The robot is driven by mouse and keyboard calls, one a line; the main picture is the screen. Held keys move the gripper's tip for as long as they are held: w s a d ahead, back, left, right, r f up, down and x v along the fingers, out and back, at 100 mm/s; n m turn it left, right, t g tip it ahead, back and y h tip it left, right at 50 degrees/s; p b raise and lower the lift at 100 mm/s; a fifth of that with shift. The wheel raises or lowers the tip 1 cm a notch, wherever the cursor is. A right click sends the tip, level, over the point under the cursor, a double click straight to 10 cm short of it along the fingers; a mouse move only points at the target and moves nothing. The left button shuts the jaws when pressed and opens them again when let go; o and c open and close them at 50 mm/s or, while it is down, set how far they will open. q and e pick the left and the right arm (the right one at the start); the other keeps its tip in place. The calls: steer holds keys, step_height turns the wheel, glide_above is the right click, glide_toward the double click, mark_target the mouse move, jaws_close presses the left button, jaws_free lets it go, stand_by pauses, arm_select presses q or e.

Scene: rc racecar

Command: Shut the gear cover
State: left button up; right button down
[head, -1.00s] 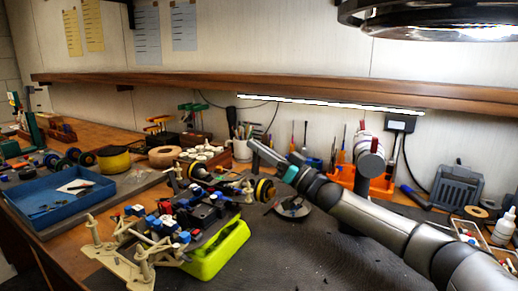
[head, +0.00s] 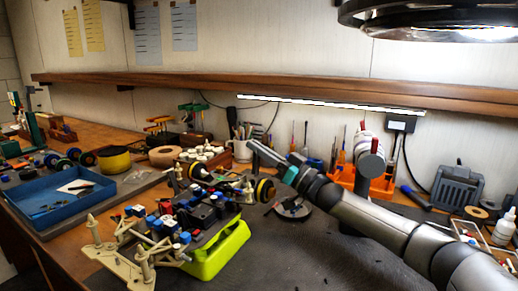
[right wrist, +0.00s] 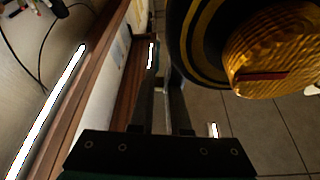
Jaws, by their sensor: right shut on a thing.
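The RC car (head: 205,212), a dark chassis with blue and red parts, sits on a yellow-green stand (head: 222,252). A black and yellow wheel (head: 265,190) is at its far right end. I cannot tell the gear cover apart from the other parts. My right gripper (head: 257,149) reaches in from the right, above and behind the wheel. Its fingers also show in the right wrist view (right wrist: 162,95), beside a large black and gold wheel (right wrist: 240,45). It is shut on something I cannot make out. My left gripper is not in view.
A blue tray (head: 55,205) lies at the left. A tan suspension part (head: 120,265) sticks out at the car's near left end. A small round dish (head: 292,208) is right of the wheel. The dark mat (head: 310,255) at the front right is clear. A lamp (head: 430,18) hangs above.

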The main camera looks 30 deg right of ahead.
steer(key=shift+a+r+n, duration=0.1)
steer(key=shift+a+n, duration=0.05)
steer(key=shift+n, duration=0.35)
steer(key=shift+s+a+n+y+p, duration=0.2)
steer(key=shift+n+y, duration=0.15)
steer(key=shift+n, duration=0.15)
steer(key=shift+s+a+n+y+p, duration=0.1)
steer(key=shift+a+n+y, duration=0.05)
steer(key=shift+n+y, duration=0.3)
steer(key=n, duration=0.1)
steer(key=n+g, duration=0.1)
steer(key=a+n+y, duration=0.1)
steer(key=shift+s, duration=0.25)
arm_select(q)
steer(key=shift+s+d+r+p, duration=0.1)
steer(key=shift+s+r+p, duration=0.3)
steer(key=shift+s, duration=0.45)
arm_select(e)
steer(key=shift+s+a+n+g+y, duration=0.15)
steer(key=shift+a+n+g+y, duration=0.25)
steer(key=shift+n, duration=0.55)
steer(key=shift+s+a+n+g+y, duration=0.15)
steer(key=shift+a+n+g+y, duration=0.2)
steer(key=shift+n, duration=0.55)
steer(key=shift+d, duration=0.1)
steer(key=c, duration=0.9)
jaws_free()
